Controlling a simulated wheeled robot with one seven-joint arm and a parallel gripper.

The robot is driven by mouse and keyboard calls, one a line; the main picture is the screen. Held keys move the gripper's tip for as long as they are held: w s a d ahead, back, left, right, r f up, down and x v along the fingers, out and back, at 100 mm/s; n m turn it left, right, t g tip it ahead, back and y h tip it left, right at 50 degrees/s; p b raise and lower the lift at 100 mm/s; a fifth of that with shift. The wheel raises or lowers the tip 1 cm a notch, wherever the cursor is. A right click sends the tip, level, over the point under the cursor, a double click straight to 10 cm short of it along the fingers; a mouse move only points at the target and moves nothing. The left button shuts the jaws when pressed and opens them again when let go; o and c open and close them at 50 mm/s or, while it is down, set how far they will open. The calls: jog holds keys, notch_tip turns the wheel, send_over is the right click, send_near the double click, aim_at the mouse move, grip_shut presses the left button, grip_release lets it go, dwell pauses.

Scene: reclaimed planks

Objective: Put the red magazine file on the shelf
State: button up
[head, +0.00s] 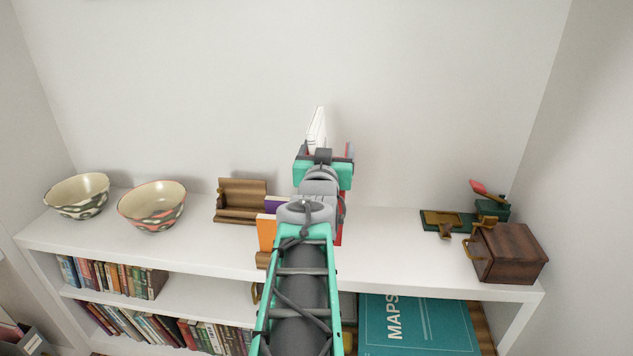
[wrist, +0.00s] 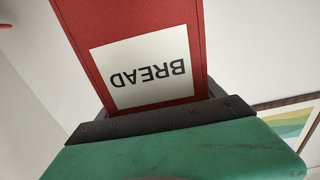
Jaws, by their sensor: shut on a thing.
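The red magazine file, with a white label reading "BREAD", fills the upper middle of the wrist view (wrist: 130,45). The label appears upside down there. My gripper (wrist: 160,118) is shut on it, with the jaws across the file just below the label. In the head view my gripper (head: 323,165) is over the middle of the white shelf (head: 378,245). My arm hides most of the file there; a red strip of it (head: 341,228) shows to the right of the arm. White papers (head: 317,130) stick up beyond the gripper. I cannot tell whether the file touches the shelf top.
Two patterned bowls (head: 152,207) and a wooden holder (head: 241,202) stand on the left. Orange and purple books (head: 266,232) are close left of my arm. A wooden box (head: 507,254) and a green-and-brass object (head: 446,222) are on the right. Shelf top between arm and brass object is clear.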

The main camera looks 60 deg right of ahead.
jog(key=w+d+f+b, duration=0.1)
jog(key=w+d+f, duration=0.3)
jog(key=d+f, duration=0.7)
jog(key=shift+w+f, duration=0.2)
jog(key=shift+f, duration=0.15)
jog(key=o, duration=1.7)
jog(key=shift+f, duration=0.35)
jog(key=shift+c, duration=0.2)
jog(key=o, duration=0.4)
jog(key=shift+o, duration=0.2)
jog(key=shift+r, duration=0.15)
